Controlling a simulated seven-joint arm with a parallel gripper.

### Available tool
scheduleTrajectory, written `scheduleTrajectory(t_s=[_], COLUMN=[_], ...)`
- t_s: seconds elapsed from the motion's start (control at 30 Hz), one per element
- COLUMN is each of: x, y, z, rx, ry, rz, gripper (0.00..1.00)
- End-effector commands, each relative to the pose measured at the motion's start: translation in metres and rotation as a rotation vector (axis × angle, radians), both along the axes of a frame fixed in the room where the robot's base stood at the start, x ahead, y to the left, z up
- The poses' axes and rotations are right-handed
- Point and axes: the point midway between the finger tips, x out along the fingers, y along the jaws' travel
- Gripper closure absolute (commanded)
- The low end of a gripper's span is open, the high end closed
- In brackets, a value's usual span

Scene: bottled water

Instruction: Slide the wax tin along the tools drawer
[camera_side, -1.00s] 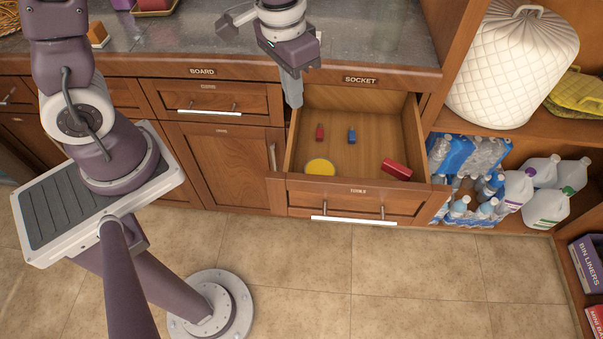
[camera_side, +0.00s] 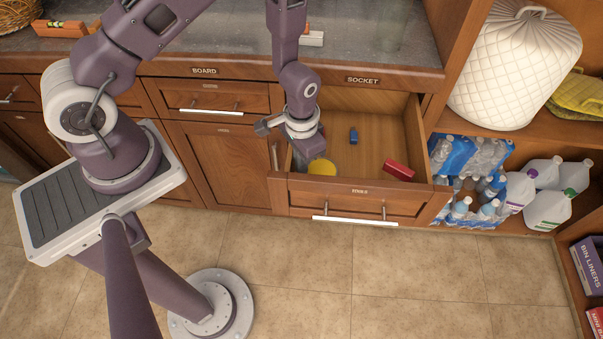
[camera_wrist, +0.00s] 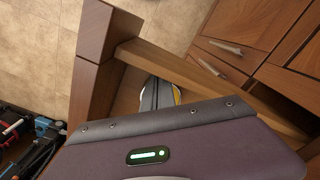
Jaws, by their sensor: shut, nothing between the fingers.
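A round yellow-topped tin (camera_side: 322,167), which I take for the wax tin, lies in the front left of the open tools drawer (camera_side: 370,202). My gripper (camera_side: 301,160) reaches down into the drawer's left side, just left of the tin. It is shut and holds nothing.
A blue item (camera_side: 353,135) and a red box (camera_side: 399,170) lie in the drawer, which has raised walls. The counter (camera_side: 370,40) overhangs the back. Bottled water (camera_side: 465,160) and white jugs (camera_side: 548,208) stand on the right shelf.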

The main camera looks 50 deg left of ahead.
Motion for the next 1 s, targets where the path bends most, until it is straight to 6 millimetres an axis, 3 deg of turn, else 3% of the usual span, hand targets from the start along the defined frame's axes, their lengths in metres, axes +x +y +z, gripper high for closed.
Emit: scheduleTrajectory(t_s=[0.1, 0.3, 0.7, 0.83, 1.0], x=[-0.001, 0.0, 0.001, 0.021, 0.066], y=[0.0, 0.0, 0.0, -0.002, -0.007], z=[-0.023, -0.043, -0.047, -0.047, -0.047], rx=[-0.001, -0.001, 0.0, 0.0, 0.0], ry=[0.003, 0.001, 0.0, -0.005, -0.006], rz=[0.001, 0.0, 0.0, 0.0, -0.001], gripper=[1.0, 1.0, 1.0, 1.0, 1.0])
